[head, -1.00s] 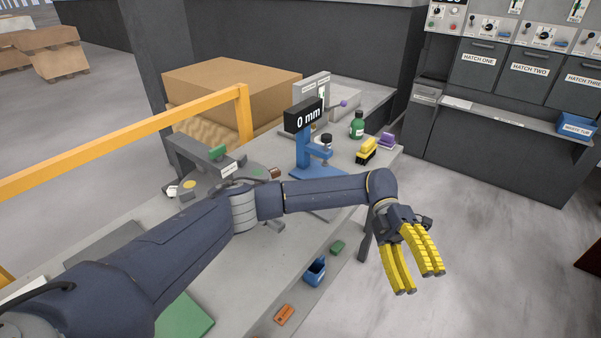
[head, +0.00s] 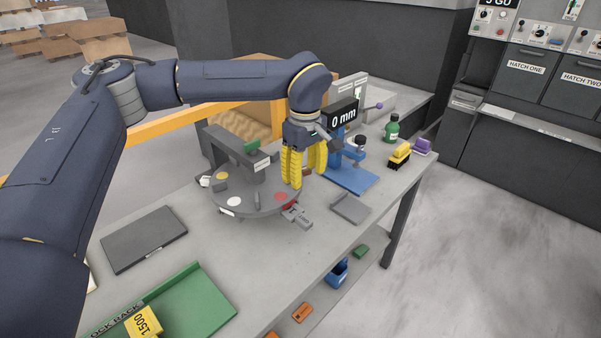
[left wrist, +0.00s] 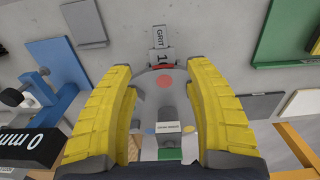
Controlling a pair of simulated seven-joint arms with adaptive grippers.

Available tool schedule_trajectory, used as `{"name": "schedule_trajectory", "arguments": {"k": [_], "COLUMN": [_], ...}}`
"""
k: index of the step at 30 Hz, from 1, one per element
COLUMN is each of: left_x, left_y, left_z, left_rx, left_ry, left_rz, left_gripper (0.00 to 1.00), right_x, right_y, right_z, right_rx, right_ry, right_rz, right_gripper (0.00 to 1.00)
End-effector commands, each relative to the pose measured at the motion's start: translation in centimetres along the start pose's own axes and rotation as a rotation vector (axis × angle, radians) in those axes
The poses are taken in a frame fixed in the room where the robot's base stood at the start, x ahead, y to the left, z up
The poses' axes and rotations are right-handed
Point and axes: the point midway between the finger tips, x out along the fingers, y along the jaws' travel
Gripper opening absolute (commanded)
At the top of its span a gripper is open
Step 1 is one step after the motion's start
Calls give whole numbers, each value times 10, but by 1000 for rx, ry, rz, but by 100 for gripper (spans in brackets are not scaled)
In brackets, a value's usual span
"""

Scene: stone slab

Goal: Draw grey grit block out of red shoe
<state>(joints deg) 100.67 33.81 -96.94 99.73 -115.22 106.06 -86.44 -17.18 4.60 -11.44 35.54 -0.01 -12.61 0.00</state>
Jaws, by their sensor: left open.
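The grey grit block (head: 298,217) lies at the front rim of a round grey turntable (head: 232,210), jutting outward over the bench. It also shows in the left wrist view (left wrist: 160,40), with the letters GRIT on it. My left gripper (head: 305,180) is open and empty above the turntable, pointing down. In the left wrist view its yellow fingers (left wrist: 160,72) spread either side of the shoe, with the block beyond their tips. My right gripper is not in view.
A bracket with a green top (head: 252,146) stands over the turntable. A blue gauge stand with a 0 mm display (head: 344,117) is close behind my gripper. A grey plate (head: 350,208) lies right of the block. A green rack (head: 190,305) is at front left.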

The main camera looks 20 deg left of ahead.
Motion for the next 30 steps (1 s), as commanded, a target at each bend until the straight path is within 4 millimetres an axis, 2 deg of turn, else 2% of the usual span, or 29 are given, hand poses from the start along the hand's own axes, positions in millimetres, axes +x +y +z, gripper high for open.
{"name": "schedule_trajectory", "arguments": {"k": [5, 24, 30], "left_x": [20, 126, 150], "left_y": [-1, -2, -1], "left_z": [0, 1, 1], "left_rx": [0, -2, -1], "left_ry": [-2, -3, -2], "left_rz": [-5, -5, -4], "left_gripper": [53, 53, 53], "right_x": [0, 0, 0], "right_y": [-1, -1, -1], "right_z": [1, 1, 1], "right_rx": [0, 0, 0], "right_ry": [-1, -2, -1], "right_rz": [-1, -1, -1], "right_gripper": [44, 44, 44]}}
